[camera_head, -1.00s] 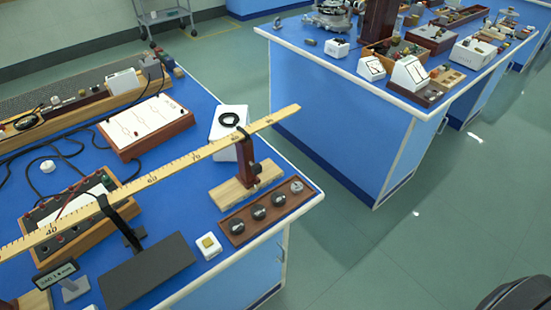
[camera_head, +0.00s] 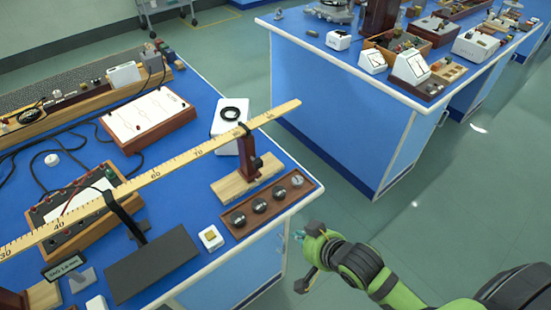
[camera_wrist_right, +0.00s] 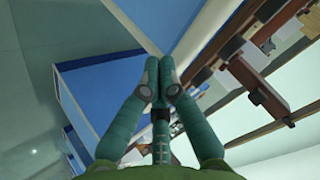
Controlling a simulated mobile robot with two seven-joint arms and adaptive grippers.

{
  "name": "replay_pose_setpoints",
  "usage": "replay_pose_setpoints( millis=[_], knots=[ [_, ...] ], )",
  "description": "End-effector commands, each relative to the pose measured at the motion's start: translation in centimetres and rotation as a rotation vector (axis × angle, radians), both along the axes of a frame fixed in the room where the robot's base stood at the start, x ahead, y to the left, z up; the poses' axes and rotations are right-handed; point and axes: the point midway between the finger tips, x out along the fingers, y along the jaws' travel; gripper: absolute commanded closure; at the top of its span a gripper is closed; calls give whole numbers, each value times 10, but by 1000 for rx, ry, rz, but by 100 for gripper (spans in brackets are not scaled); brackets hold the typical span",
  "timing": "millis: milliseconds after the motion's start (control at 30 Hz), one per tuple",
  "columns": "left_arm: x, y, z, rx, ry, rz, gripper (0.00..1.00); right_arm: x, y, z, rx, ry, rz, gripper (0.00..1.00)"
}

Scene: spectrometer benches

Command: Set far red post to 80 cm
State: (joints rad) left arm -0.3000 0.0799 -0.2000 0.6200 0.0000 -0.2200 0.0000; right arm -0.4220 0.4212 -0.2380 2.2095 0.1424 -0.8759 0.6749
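The far red post (camera_head: 247,158) stands upright on a light wooden base (camera_head: 236,188) near the bench's right end. A dark clamp at its top meets the yellow ruler (camera_head: 178,161), between the 70 mark and the ruler's far end; the exact reading is too small to tell. My right gripper (camera_head: 300,262) is off the bench's front right corner, lower right of the post and apart from it. In the right wrist view its teal fingertips (camera_wrist_right: 160,72) are together with nothing seen between them. My left gripper is out of view.
A wooden tray of dark round weights (camera_head: 235,219) lies in front of the post. A white box (camera_head: 226,130) stands behind it. A black clamp (camera_head: 124,214) and dark grey plate (camera_head: 150,265) are left. A small display (camera_head: 66,268) is front left. An aisle separates the second bench (camera_head: 340,120).

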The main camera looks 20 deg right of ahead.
Motion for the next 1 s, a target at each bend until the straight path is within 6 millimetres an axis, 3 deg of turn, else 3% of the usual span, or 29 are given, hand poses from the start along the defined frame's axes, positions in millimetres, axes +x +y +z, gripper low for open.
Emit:
replay_pose_setpoints(
  millis=[267, 400, 600, 767, 1000],
  knots=[
    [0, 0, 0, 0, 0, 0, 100, 60, -12, 27, 472, -169, -117, 100],
    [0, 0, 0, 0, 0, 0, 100, 83, -36, 53, 772, -201, -153, 100],
    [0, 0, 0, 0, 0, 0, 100, 98, -73, 91, 1094, -193, -156, 100],
    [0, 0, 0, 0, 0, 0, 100, 101, -84, 105, 1197, -180, -149, 100],
    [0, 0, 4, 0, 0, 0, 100, 122, -70, 109, 1210, -183, -145, 100]
  ],
)
